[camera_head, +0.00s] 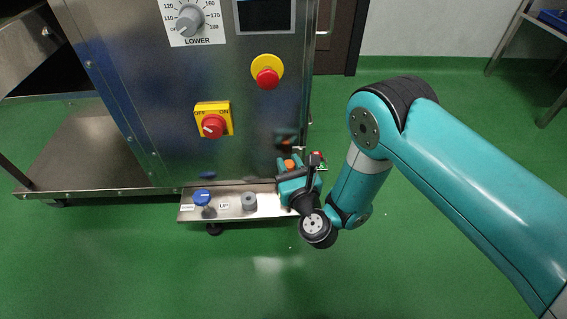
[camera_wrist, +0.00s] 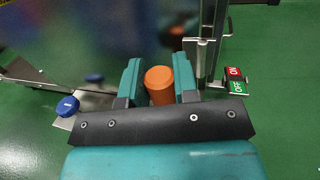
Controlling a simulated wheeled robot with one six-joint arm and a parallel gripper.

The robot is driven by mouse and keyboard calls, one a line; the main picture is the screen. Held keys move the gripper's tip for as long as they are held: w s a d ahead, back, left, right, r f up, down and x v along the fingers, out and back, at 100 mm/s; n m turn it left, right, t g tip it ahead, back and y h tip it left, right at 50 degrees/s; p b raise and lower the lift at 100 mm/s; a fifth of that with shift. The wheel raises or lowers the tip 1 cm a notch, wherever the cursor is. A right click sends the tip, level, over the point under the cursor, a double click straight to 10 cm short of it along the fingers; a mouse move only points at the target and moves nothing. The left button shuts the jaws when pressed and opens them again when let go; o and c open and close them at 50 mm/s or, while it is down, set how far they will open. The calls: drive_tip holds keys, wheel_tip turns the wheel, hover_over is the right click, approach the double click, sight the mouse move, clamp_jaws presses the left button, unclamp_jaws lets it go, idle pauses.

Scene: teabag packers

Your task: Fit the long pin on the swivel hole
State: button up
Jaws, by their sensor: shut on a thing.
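My gripper (camera_head: 290,180) is at the right end of the low steel ledge, close to the machine front. It is shut on an orange cylinder (camera_wrist: 160,86), the only pin-like thing I see; its top also shows in the head view (camera_head: 290,164). In the wrist view, the jaws of my gripper (camera_wrist: 158,68) stand on either side of the cylinder. The cylinder's lower end is hidden, so I cannot tell whether it is in a hole. I cannot make out the swivel hole in either view.
A blue knob (camera_head: 202,196) and a grey cylinder (camera_head: 249,201) stand on the steel ledge (camera_head: 231,211). The machine (camera_head: 180,110) rises behind, with a red switch (camera_head: 213,126) and an emergency button (camera_head: 267,78). A red-green tag (camera_wrist: 235,80) is right of the jaws. Green floor in front is clear.

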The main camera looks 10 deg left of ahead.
drive_tip(key=shift+f+b, duration=2)
drive_tip(key=shift+f, duration=0.9)
drive_tip(key=shift+f+b, duration=1.05)
drive_tip(key=shift+f, duration=1.05)
drive_tip(key=o, duration=1)
